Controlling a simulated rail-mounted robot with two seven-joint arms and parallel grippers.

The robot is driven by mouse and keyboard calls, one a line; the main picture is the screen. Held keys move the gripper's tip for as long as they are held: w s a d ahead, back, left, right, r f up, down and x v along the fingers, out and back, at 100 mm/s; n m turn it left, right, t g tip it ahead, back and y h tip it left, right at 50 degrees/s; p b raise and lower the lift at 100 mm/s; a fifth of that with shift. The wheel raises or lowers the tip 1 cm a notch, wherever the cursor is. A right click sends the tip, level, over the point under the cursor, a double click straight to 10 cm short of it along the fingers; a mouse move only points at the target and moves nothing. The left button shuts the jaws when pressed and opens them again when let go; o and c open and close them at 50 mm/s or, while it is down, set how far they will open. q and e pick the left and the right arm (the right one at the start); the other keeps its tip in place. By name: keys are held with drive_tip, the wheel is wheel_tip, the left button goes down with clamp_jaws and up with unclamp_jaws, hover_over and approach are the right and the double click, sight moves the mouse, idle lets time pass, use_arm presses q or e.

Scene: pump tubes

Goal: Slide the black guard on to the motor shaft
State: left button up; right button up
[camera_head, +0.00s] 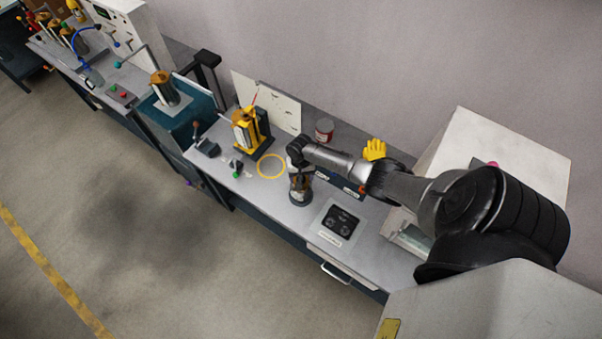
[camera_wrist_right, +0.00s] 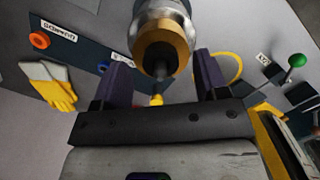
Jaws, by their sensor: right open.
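A motor (camera_head: 301,190) stands upright in a dark round base on the bench in the head view. In the right wrist view the motor (camera_wrist_right: 157,22) has a silver body, a brass-coloured end ring and a dark shaft (camera_wrist_right: 158,66) at its centre. My right gripper (camera_head: 296,158) is over the motor. In the wrist view the right gripper (camera_wrist_right: 162,78) has its two dark fingers apart, one on each side of the shaft, with no clear contact. I cannot make out the black guard for certain. My left gripper is not in view.
A black panel with two round shapes (camera_head: 342,222) lies on the bench to the right. A yellow ring mark (camera_head: 271,166), a yellow-framed pump (camera_head: 247,130), a red can (camera_head: 324,130) and yellow gloves (camera_head: 374,149) are nearby. A wall runs behind the bench.

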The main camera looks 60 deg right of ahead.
wheel_tip(320, 180, up, 14)
drive_tip(key=d, duration=0.1)
drive_tip(key=shift+w+d+f, duration=0.15)
drive_tip(key=shift+w+d, duration=0.05)
drive_tip(key=shift+w, duration=0.25)
idle(1.1)
